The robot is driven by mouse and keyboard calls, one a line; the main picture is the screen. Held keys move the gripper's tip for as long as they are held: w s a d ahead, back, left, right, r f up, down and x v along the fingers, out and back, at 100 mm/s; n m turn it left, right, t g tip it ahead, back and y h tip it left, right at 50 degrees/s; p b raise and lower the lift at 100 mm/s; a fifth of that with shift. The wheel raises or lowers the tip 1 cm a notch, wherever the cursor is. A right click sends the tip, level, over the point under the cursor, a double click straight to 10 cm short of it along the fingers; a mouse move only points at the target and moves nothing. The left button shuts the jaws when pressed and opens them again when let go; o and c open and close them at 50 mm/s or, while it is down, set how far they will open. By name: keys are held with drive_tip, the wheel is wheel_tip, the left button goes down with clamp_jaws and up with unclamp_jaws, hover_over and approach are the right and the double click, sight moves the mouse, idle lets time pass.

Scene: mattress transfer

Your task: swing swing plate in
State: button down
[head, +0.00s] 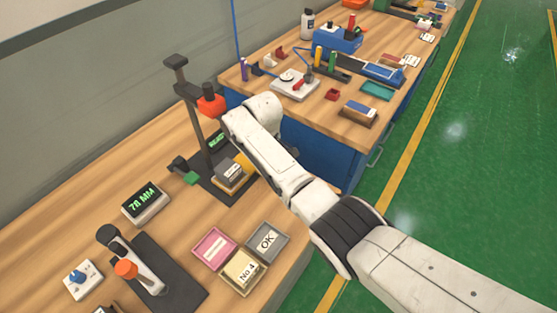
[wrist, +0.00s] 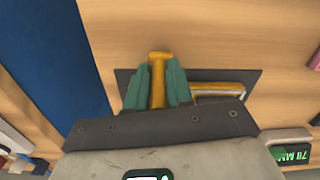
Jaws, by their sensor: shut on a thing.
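The swing plate (head: 248,160) is yellow and shows partly beside my arm in the head view, low over the dark base of the stand (head: 205,187). A grey block with a white label (head: 230,171) sits at its left end. In the wrist view my gripper (wrist: 158,88) has its teal fingers on either side of a yellow bar (wrist: 158,62), which looks like the plate's handle. A second yellow edge (wrist: 220,88) shows to the right over the dark base. In the head view my arm hides the fingers. Whether the plate is fully in, I cannot tell.
The stand's column carries a red-orange head (head: 211,104) above the plate. A display (head: 145,203) and a lever fixture (head: 148,279) stand front left. Pink (head: 214,248), yellow (head: 242,272) and grey "OK" (head: 267,243) trays lie near the front edge. A cluttered blue bench (head: 330,150) stands behind.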

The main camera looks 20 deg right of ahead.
drive_tip(key=shift+a, duration=0.1)
drive_tip(key=c, duration=1)
unclamp_jaws()
wheel_tip(320, 180, up, 11)
drive_tip(key=shift+f, duration=0.1)
